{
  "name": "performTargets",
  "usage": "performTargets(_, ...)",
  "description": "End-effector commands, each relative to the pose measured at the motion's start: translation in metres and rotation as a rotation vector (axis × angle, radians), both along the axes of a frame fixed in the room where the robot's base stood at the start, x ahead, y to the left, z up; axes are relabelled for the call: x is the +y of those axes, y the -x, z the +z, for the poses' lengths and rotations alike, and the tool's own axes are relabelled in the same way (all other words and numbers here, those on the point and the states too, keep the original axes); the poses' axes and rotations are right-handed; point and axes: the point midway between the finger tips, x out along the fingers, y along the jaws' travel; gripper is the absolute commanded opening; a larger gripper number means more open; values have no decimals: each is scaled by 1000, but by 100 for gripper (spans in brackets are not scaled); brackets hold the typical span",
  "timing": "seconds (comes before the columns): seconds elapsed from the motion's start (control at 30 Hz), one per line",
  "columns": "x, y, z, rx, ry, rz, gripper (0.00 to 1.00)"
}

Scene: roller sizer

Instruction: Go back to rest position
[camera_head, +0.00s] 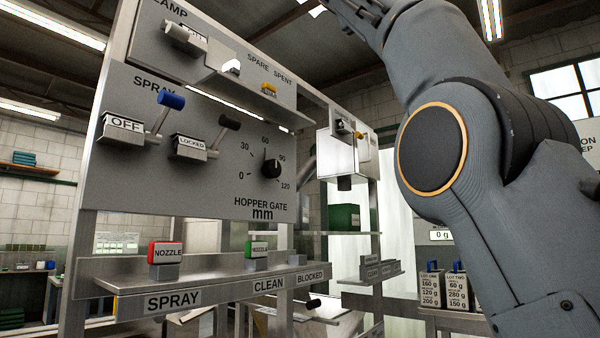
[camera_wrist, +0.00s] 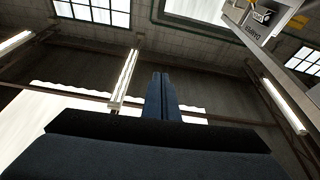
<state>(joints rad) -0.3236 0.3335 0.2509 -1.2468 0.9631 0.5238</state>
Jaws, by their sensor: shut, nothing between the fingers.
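My gripper (camera_wrist: 161,98) shows in the wrist view with its two dark fingers together and nothing between them. It points up toward the ceiling, apart from any object.
The control panel (camera_head: 203,100) stands left of my arm, with a blue-knobbed lever (camera_head: 171,100), a black-knobbed lever (camera_head: 229,122) and a dial (camera_head: 271,168). Below, a shelf (camera_head: 210,276) holds a red nozzle block (camera_head: 165,253) and a green one (camera_head: 257,249). Ceiling space is open.

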Motion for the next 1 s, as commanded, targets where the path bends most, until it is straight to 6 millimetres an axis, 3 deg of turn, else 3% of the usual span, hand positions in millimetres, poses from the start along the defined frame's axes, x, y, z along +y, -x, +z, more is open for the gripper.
performTargets(0.37,13,-46,-38,114,32,39,0)
performTargets(0.57,24,-84,-79,219,53,76,0)
performTargets(0.67,29,-107,-109,288,64,99,0)
performTargets(0.77,35,-134,-152,379,74,130,0)
performTargets(0.87,41,-161,-211,495,79,169,0)
performTargets(1.0,45,-187,-305,663,72,226,0)
